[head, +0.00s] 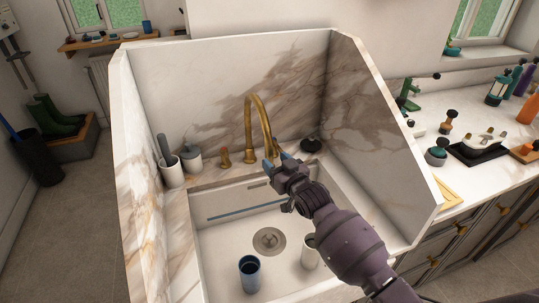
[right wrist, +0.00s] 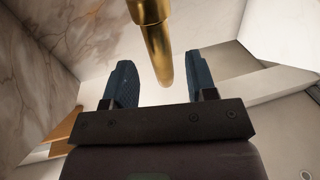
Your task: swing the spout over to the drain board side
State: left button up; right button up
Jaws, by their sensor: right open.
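The brass spout (head: 249,118) rises from the back ledge of the sink (head: 224,240) and arcs over toward the front right. Its down-turned end also shows in the right wrist view (right wrist: 157,40). My right gripper (head: 275,159) is at the spout's end in the head view. In the right wrist view its two blue fingers (right wrist: 163,76) are open, one on each side of the spout end, with visible gaps. The spout's lowest tip is hidden behind the gripper in the head view. I cannot identify a drain board. My left gripper is not in view.
A blue cup (head: 249,272) and a white cup (head: 310,252) stand in the basin near the drain (head: 269,240). A brass handle (head: 224,158) stands left of the spout. White holders (head: 171,172) are at the left ledge, and high marble panels (head: 375,120) enclose the sink.

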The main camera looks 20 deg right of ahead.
aim_at(272, 158)
jog(key=shift+x, duration=1.95)
grip_shut()
